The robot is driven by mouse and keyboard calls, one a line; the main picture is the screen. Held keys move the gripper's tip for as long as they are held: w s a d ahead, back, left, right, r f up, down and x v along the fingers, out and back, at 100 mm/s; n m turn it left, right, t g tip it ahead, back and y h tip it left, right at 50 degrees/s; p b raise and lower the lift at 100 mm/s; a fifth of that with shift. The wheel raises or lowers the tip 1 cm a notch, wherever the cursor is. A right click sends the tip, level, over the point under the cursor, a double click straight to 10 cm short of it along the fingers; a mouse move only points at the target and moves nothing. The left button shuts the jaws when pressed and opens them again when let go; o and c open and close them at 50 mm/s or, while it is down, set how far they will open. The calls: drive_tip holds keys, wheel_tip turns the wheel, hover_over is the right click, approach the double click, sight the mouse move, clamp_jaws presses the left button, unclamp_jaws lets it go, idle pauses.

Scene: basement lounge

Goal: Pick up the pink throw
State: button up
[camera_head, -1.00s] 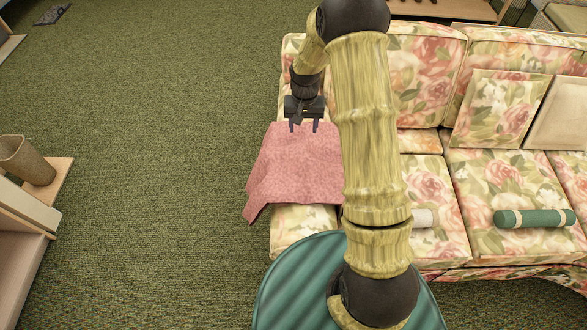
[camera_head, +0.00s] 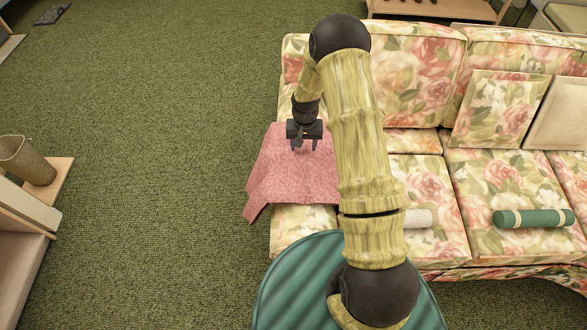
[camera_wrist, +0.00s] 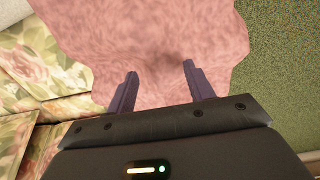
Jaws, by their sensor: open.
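The pink throw (camera_head: 290,178) is draped over the left arm of the floral sofa in the head view, with its left corner hanging down. It fills the upper middle of the wrist view (camera_wrist: 150,40). My gripper (camera_head: 304,147) is over the far part of the throw, pointing down. In the wrist view its two fingers (camera_wrist: 159,82) are apart with pink cloth beyond them and nothing held between them. I cannot tell whether the fingertips touch the cloth. My arm hides the right part of the throw in the head view.
The floral sofa (camera_head: 431,201) stretches to the right, with a floral cushion (camera_head: 497,110), a green roll (camera_head: 535,218) and a white roll (camera_head: 419,218), partly hidden. A wooden unit with a woven basket (camera_head: 26,160) stands at the left. Green carpet (camera_head: 150,130) between is clear.

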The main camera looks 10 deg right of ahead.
sight(305, 151)
drive_tip(key=f, duration=0.4)
drive_tip(key=shift+d+f, duration=0.3)
drive_tip(key=shift+f, duration=0.1)
clamp_jaws()
